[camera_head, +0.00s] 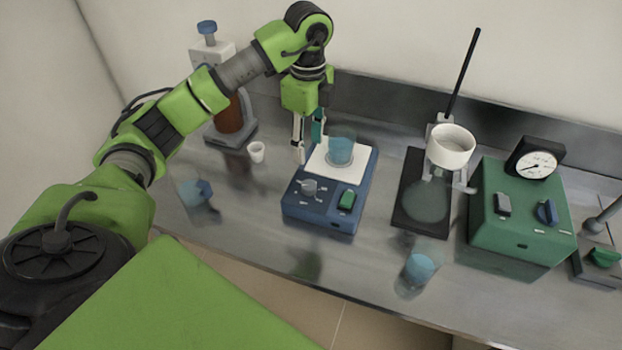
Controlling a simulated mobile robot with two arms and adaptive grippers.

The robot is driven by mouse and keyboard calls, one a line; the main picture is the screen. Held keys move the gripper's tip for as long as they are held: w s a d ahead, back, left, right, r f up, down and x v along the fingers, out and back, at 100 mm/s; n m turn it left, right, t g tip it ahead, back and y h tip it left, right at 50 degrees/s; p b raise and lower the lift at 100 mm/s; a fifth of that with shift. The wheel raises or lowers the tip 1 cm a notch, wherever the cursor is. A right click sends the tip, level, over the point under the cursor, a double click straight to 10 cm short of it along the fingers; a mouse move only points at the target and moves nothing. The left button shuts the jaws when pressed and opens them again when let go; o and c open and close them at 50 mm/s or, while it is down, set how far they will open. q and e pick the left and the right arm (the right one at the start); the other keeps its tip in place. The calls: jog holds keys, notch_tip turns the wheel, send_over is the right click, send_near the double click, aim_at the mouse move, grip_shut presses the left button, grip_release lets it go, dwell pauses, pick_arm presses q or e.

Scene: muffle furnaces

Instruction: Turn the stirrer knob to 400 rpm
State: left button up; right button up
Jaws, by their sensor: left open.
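The blue stirrer (328,218) stands on the metal bench in the middle, with a white top plate (325,168). A beaker of blue liquid (341,150) stands on the plate. The grey stirrer knob (309,186) is on the front panel at the left, with small white marks around it. A green switch (347,200) sits to its right. My left gripper (303,158) is open and points down at the plate's left back edge, behind and above the knob, apart from it. The marks are too small to read. My right gripper is not in view.
A small white cup (256,152) and a bottle of brown liquid (229,118) stand to the left. Blue-liquid flasks stand at the left (196,192) and front right (419,268). A ring stand (408,222) and a green box with a gauge (518,225) are to the right.

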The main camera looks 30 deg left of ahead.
aim_at(309, 184)
pick_arm(q)
notch_tip(309, 184, down, 12)
jog(key=p, duration=0.3)
jog(key=shift+s+d, duration=0.1)
jog(key=shift+f, duration=0.7)
jog(key=c, duration=1.1)
